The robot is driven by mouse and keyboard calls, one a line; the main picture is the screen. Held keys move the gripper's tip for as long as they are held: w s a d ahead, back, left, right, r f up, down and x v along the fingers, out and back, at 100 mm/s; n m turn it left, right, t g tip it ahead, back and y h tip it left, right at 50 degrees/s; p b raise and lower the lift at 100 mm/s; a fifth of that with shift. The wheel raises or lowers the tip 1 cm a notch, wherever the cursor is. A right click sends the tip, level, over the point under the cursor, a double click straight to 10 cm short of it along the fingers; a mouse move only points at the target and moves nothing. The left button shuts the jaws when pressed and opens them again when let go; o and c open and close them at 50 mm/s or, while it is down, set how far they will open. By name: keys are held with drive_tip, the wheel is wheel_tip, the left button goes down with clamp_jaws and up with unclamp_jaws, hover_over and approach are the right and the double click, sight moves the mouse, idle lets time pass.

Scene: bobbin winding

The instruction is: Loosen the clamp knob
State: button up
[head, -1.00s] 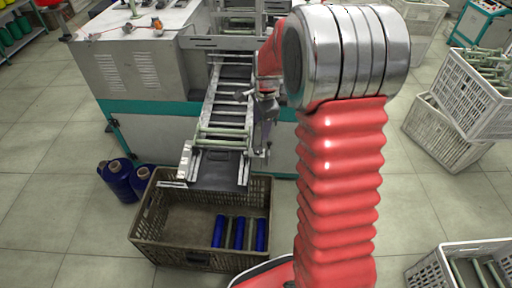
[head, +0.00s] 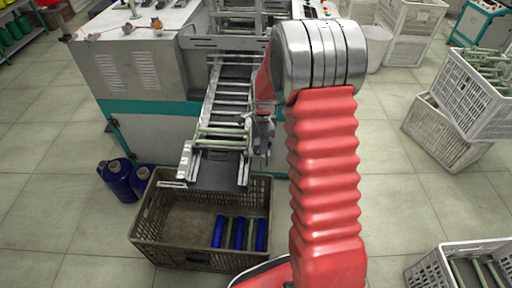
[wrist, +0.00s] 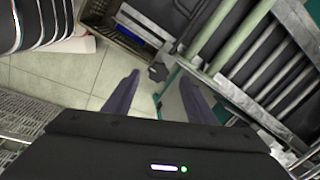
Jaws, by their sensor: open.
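A small dark knob-like part (wrist: 158,72), which looks like the clamp knob, sits beside the slatted chute in the wrist view. It lies just beyond and between my fingertips, with a visible gap to each. My gripper (wrist: 160,90) is open and empty, its two dark fingers spread. In the head view my gripper (head: 262,150) hangs at the right side of the chute (head: 222,112), near its lower end. The knob cannot be made out there, hidden by or merged with the gripper. Green rods lie across the chute.
A brown crate (head: 160,225) with blue bobbins stands below the chute; it also shows in the wrist view (wrist: 140,22). Blue yarn cones (head: 119,181) stand left of it. White crates (head: 440,132) are stacked at right. The floor between is clear.

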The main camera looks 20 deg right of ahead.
sight(257, 148)
drive_tip(key=shift+w+f, duration=0.2)
drive_tip(key=shift+f, duration=0.8)
drive_tip(key=shift+w+f, duration=0.15)
drive_tip(key=shift+f, duration=0.85)
drive_tip(key=shift+c, duration=0.6)
drive_tip(key=shift+r, duration=0.1)
drive_tip(key=c, duration=0.9)
drive_tip(key=shift+a, duration=0.15)
drive_tip(key=shift+w, duration=0.1)
